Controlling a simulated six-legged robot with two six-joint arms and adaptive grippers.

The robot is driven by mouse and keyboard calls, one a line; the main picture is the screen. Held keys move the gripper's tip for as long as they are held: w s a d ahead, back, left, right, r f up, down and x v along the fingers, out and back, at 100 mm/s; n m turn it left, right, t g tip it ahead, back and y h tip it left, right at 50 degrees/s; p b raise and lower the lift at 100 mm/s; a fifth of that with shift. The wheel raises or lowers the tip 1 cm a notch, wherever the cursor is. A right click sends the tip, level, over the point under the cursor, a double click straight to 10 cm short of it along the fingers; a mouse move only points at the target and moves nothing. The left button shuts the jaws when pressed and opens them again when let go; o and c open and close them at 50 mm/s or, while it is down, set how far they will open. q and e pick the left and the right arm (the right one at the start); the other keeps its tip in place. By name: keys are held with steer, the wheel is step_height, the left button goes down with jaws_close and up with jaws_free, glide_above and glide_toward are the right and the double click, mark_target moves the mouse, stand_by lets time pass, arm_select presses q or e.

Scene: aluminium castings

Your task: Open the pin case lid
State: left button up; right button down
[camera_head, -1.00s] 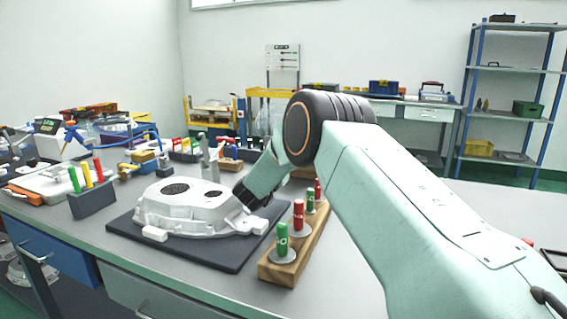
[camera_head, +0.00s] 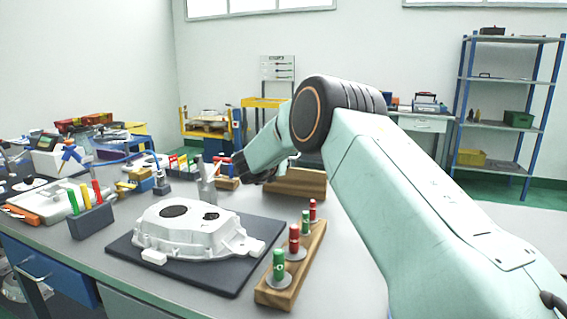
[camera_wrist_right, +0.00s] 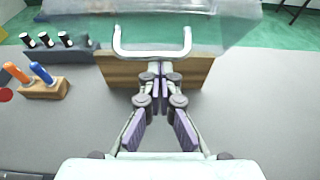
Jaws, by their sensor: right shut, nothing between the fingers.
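The pin case is a wooden box (camera_head: 297,184) at the back of the bench, partly hidden behind my right arm in the head view. In the right wrist view its wooden front (camera_wrist_right: 117,72) lies ahead, with a clear lid (camera_wrist_right: 222,32) above it and a pale U-shaped handle (camera_wrist_right: 128,51) at the near side. My right gripper (camera_wrist_right: 161,70) is shut and empty, its fingertips close to the handle's bar; I cannot tell if they touch. The gripper (camera_head: 252,172) also shows in the head view. My left gripper is not in view.
A white casting (camera_head: 190,232) sits on a dark mat (camera_head: 222,283) at the front. A wooden block (camera_head: 317,255) with red and green pins stands right of it. Small pin holders (camera_wrist_right: 45,90) stand left of the case. Grey bench top is clear nearer me.

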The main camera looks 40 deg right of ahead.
steer(key=shift+w+d+r+b, duration=0.25)
steer(key=shift+r+b, duration=0.1)
steer(key=shift+r, duration=0.2)
